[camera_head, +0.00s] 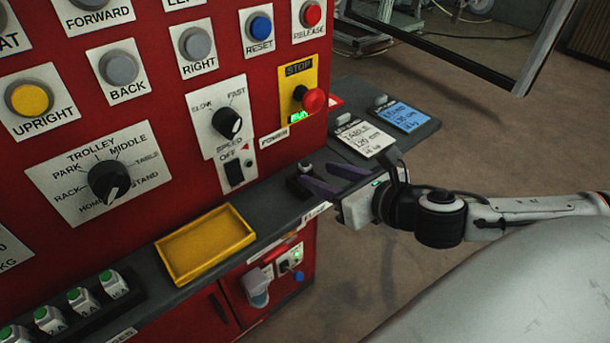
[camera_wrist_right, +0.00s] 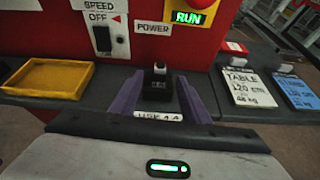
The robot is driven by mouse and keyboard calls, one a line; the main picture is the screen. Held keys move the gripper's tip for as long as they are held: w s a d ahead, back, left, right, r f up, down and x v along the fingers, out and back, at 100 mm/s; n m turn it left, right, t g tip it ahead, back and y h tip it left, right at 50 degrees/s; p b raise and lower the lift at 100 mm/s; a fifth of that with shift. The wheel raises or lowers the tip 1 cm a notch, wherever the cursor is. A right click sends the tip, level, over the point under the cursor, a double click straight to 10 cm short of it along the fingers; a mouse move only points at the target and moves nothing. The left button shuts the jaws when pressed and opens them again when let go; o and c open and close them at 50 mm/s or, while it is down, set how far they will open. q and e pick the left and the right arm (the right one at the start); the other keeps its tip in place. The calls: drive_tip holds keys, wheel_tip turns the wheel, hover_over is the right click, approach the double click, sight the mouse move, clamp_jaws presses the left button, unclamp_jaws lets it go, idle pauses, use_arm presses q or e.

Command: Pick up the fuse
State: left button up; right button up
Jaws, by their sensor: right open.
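A small fuse with a pale top (camera_head: 305,168) stands upright in a black holder (camera_head: 294,188) on the grey ledge of the red panel. The fuse (camera_wrist_right: 159,67) also shows in the right wrist view, above its black holder (camera_wrist_right: 158,90). A label partly reading "USE 4 A" (camera_wrist_right: 158,116) lies in front of it. My right gripper (camera_head: 322,178) is open, its two purple fingers pointing at the panel. In the wrist view the fingers (camera_wrist_right: 159,92) lie left and right of the holder, apart from it. Whether they are level with the fuse is unclear. My left gripper is out of view.
A yellow tray (camera_head: 205,245) sits empty on the ledge. A rack at the lower left holds several white fuses with green tops (camera_head: 80,298). White (camera_head: 365,138) and blue (camera_head: 404,116) cards lie on the right. The red stop button (camera_head: 313,100) juts out above.

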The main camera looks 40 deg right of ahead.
sight(308, 169)
drive_tip(key=shift+w+n, duration=0.4)
drive_tip(key=shift+w, duration=0.1)
drive_tip(key=x, duration=0.3)
drive_tip(key=shift+w+a, duration=0.1)
drive_tip(key=shift+w, duration=0.1)
drive_tip(key=shift+w+f, duration=0.3)
drive_tip(key=shift+w, duration=0.3)
drive_tip(key=shift+b+x, duration=0.3)
drive_tip(key=shift+x, duration=2.05)
drive_tip(key=shift+r, duration=0.1)
clamp_jaws()
